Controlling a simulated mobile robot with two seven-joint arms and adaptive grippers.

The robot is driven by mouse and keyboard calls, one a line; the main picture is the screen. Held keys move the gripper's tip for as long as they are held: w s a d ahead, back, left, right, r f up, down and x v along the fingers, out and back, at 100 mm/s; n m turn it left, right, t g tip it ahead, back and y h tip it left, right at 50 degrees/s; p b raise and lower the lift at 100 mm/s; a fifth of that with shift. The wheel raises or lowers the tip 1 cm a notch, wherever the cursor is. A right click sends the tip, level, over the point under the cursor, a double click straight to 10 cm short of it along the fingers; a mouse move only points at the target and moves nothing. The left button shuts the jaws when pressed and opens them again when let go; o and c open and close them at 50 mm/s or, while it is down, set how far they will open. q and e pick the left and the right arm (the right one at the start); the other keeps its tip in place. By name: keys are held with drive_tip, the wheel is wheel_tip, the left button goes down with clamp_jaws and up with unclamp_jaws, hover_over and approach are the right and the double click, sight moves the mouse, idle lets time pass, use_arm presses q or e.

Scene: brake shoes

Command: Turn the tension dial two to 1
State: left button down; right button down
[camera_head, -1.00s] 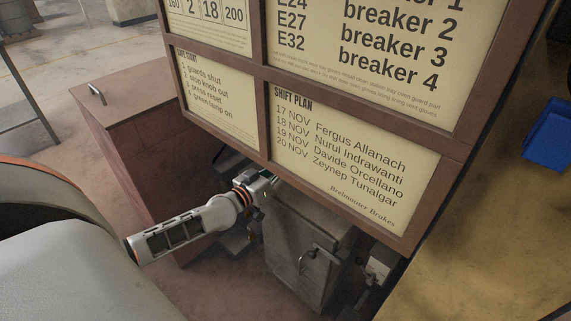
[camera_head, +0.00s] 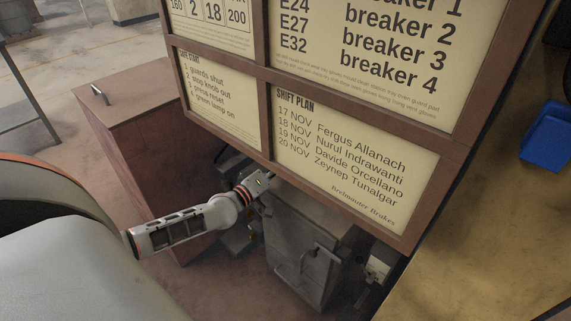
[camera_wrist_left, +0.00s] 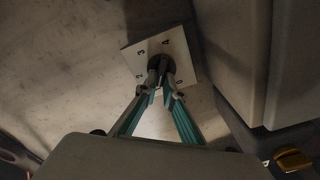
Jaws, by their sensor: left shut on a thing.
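A dark round dial (camera_wrist_left: 161,62) sits in the middle of a pale square plate (camera_wrist_left: 180,45) in the left wrist view. The plate carries the numbers 2, 3, 4 and 0; no 1 shows, and the fingers cover part of the plate. My left gripper (camera_wrist_left: 161,76) is shut on the dial, its two teal-lined fingers meeting there. I cannot read a pointer, nor tell which dial this is. In the head view my left gripper (camera_head: 262,182) reaches under the notice board (camera_head: 265,120), which hides the dial. My right gripper is out of view.
A grey cabinet (camera_head: 290,245) with a handle stands below the board. A reddish-brown box (camera_head: 150,150) stands at the left. A blue bin (camera_head: 547,135) is at the far right. In the wrist view, a large grey surface (camera_wrist_left: 290,60) is close on the right.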

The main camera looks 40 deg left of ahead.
use_arm(q)
drive_tip(key=shift+f+n, duration=0.1)
drive_tip(key=shift+n, duration=0.3)
drive_tip(key=c, duration=2.2)
unclamp_jaws()
drive_tip(key=shift+o, duration=0.2)
drive_tip(key=s+a, duration=0.1)
drive_tip(key=s, duration=1.1)
